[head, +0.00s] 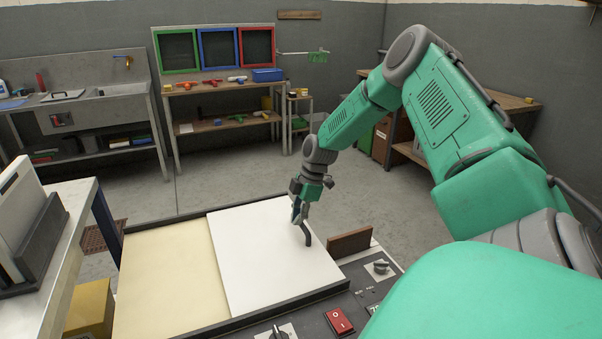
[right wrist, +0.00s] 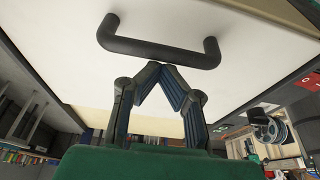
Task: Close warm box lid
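The warm box (head: 165,215) is a low, dark-rimmed case in the lower middle of the head view. A white lid panel (head: 262,262) covers its right part; a cream surface (head: 165,275) shows on the left. A dark handle (head: 307,237) stands on the lid near its right edge; it also shows in the right wrist view (right wrist: 160,50). My right gripper (head: 298,215) is at the handle's far end. In the right wrist view its fingertips (right wrist: 160,68) meet just beside the handle bar, with nothing seen between them. I cannot tell whether they touch it. My left gripper is not in view.
A control panel with a red switch (head: 339,321) and knobs (head: 380,267) lies along the box's near right side. A brown block (head: 349,243) stands at its right edge. A light bench (head: 62,262) is at the left. Open floor lies behind the box.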

